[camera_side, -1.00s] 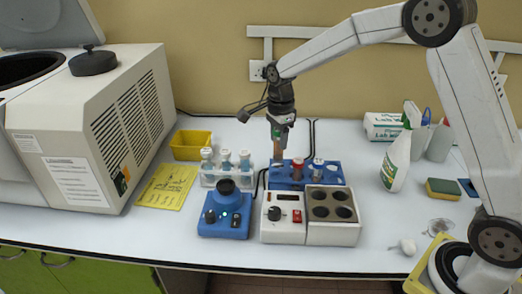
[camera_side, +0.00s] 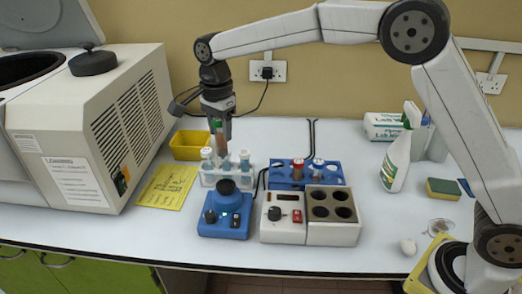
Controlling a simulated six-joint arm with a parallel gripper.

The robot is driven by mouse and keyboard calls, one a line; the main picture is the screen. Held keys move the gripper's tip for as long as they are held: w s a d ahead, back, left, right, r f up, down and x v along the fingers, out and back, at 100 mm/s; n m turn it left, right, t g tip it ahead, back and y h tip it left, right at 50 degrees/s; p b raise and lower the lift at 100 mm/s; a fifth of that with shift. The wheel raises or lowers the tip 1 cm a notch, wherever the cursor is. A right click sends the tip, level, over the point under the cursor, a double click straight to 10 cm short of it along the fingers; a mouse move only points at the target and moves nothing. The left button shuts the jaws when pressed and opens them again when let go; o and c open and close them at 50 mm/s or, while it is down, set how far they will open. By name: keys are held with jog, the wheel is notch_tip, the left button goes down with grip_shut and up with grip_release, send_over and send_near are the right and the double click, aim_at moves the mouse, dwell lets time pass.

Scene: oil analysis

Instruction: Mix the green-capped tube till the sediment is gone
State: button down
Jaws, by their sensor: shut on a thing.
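My gripper (camera_side: 218,108) points down and is shut on the green-capped tube (camera_side: 220,140). The tube hangs upright with brownish contents, above and partly in front of or behind the clear rack; I cannot tell which. The clear rack (camera_side: 210,182) holds several tubes with pale blue-grey caps. The vortex mixer (camera_side: 224,222) is a blue box with a dark round cup (camera_side: 226,187) on top and a small lit light on its front. It stands just in front of the clear rack, below and nearer than my gripper. Sediment in the tube is too small to make out.
A blue rack (camera_side: 283,177) with a red-capped and a white-capped tube stands right of the clear rack. A heating block (camera_side: 332,232) is in front of it. The centrifuge (camera_side: 90,125) stands left, a yellow tray (camera_side: 188,147) behind, a spray bottle (camera_side: 397,160) right.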

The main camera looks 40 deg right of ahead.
aim_at(223, 161)
jog(key=shift+f, duration=0.2)
jog(key=shift+f, duration=4.15)
jog(key=shift+f, duration=0.35)
jog(key=shift+r, duration=0.15)
dwell(0.6)
jog(key=shift+r, duration=4.4)
